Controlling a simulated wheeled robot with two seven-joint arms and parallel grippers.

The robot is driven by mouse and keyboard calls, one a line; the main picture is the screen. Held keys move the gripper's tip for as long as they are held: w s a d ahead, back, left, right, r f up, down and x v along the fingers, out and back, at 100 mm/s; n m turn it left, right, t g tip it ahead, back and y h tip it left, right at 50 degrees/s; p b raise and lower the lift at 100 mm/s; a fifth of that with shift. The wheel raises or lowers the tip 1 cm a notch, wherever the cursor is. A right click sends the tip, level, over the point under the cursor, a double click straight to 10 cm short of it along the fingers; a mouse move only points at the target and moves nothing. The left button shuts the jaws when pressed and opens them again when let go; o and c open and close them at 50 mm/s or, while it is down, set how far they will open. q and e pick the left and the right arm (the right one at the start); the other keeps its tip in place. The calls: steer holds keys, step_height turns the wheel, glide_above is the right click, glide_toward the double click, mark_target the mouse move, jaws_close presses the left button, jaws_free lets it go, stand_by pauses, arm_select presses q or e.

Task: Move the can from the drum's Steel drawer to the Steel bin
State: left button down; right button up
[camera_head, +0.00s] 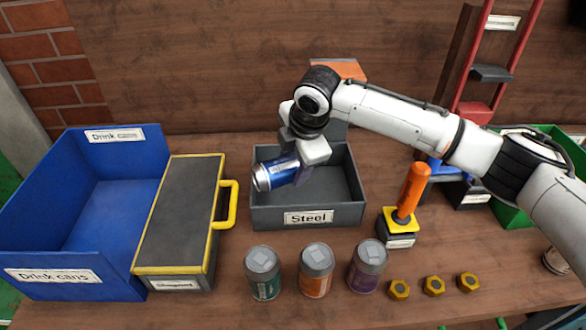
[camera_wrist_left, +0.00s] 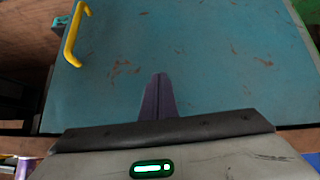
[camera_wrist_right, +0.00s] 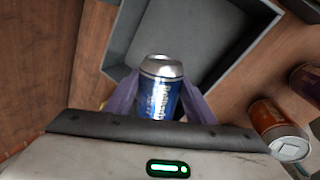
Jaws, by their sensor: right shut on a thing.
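A blue and silver can (camera_head: 276,172) is held on its side, tilted, by my right gripper (camera_head: 298,164), at the left part of the grey Steel bin (camera_head: 308,217) and seemingly above it. In the right wrist view, the can (camera_wrist_right: 160,88) sits between both fingers, its silver end facing away and overlapping the bin's corner (camera_wrist_right: 130,40). The bin's visible inside is empty. My left gripper (camera_wrist_left: 158,98) shows only in the left wrist view, its fingers together with nothing between them, in front of a blue-green surface. I cannot make out the drum's Steel drawer.
A blue Drink cans bin (camera_head: 120,210) and a yellow-edged dark box (camera_head: 182,215) stand left. Three cans (camera_head: 315,270) and three brass nuts (camera_head: 433,286) line the front. An orange-handled tool (camera_head: 412,190) stands right of the bin; a green bin (camera_head: 510,212) is farther right.

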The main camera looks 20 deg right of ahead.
steer(key=shift+f, duration=0.95)
steer(key=shift+f, duration=0.4)
steer(key=o, duration=1)
steer(key=shift+r, duration=0.25)
steer(key=v, duration=1.2)
steer(key=shift+r, duration=0.2)
